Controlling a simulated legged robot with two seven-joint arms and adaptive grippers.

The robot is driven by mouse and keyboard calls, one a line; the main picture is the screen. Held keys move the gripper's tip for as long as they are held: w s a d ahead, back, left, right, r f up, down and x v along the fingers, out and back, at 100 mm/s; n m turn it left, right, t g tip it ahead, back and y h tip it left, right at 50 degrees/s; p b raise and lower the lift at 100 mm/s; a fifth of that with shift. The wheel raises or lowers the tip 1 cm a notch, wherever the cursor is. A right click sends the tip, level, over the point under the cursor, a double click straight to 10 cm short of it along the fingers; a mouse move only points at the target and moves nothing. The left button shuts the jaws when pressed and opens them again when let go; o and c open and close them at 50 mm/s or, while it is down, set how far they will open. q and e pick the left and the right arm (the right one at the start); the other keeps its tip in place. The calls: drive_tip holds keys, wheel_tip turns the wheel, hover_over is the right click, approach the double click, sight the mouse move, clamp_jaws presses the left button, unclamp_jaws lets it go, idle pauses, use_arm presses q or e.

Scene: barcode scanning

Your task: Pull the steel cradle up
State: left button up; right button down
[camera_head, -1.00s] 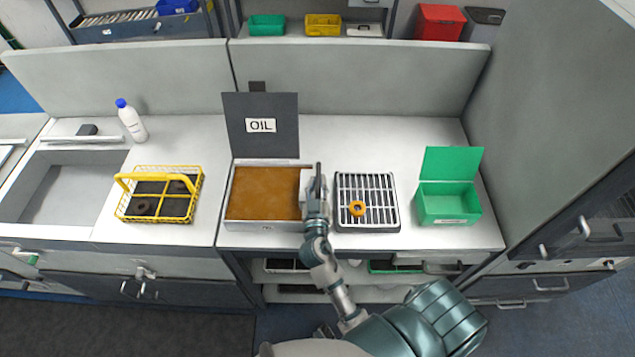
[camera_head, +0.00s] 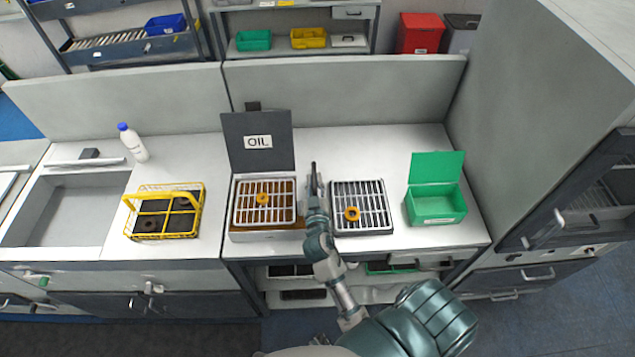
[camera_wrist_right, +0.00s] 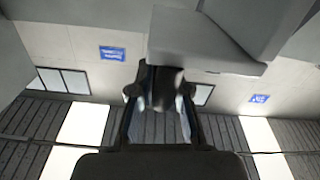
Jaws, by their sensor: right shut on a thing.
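The steel cradle (camera_head: 244,211) is a pale barred rack over the brown oil tank (camera_head: 262,236), at or above the oil surface, with an orange ring (camera_head: 262,198) on its bars. The tank's dark lid marked OIL (camera_head: 258,165) stands open behind it. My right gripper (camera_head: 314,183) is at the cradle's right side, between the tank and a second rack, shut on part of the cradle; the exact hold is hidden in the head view. In the wrist view my fingers (camera_wrist_right: 160,92) close on a dark piece under a grey block. My left gripper is out of view.
Close right of my arm is a black-trayed rack (camera_head: 376,224) with an orange ring (camera_head: 352,214). Farther right is an open green box (camera_head: 436,206). At left are a yellow basket (camera_head: 165,212), a white bottle (camera_head: 133,142) and a sink (camera_head: 65,212).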

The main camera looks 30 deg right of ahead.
drive_tip(key=shift+d+r, duration=0.35)
drive_tip(key=shift+r, duration=0.25)
drive_tip(key=c, duration=1.2)
unclamp_jaws()
drive_tip(key=shift+a, duration=0.1)
drive_tip(key=shift+o, duration=0.3)
drive_tip(key=shift+s+f, duration=0.1)
drive_tip(key=shift+f, duration=0.15)
drive_tip(key=shift+s+a+f, duration=0.1)
drive_tip(key=shift+s+a, duration=0.05)
drive_tip(key=shift+s, duration=0.15)
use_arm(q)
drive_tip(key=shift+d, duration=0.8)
use_arm(e)
drive_tip(key=v, duration=0.6)
drive_tip(key=shift+s, duration=0.35)
